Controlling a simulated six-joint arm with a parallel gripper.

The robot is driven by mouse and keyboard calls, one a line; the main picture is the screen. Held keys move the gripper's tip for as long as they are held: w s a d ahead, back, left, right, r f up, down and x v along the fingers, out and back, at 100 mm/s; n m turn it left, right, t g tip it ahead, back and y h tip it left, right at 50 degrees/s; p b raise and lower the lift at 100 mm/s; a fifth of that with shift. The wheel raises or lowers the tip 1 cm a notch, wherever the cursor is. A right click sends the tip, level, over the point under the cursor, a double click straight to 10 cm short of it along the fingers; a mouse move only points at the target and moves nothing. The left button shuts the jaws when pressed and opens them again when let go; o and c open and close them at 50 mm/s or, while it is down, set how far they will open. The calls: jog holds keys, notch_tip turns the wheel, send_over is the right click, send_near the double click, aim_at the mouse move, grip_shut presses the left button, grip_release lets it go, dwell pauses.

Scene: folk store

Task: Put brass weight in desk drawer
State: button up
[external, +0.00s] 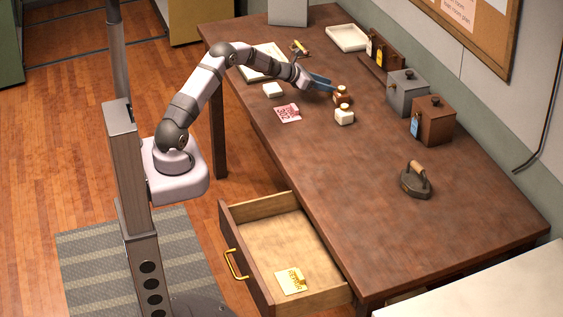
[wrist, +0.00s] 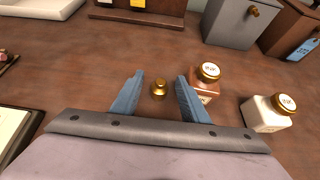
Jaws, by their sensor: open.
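The brass weight (wrist: 159,89) is a small golden knobbed piece standing on the desk in the wrist view. It lies between the two blue fingers of my gripper (wrist: 158,82), which is open, with gaps on both sides. In the external view my gripper (external: 321,82) is low over the far half of the desk, and I cannot make out the weight there. The desk drawer (external: 262,243) is pulled open at the near end of the desk, with a yellow and white card (external: 291,281) inside.
A brown jar (wrist: 205,80) stands close by the right finger, with a white jar (wrist: 268,111) farther right. A grey box (external: 407,92), a brown box (external: 433,120) and a flat iron (external: 416,180) stand toward the wall. The near desk top is mostly clear.

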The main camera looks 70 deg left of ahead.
jog(key=b+v, duration=0.2)
jog(key=v, duration=1)
jog(key=shift+r, duration=0.1)
dwell(0.6)
jog(key=shift+c, duration=1.1)
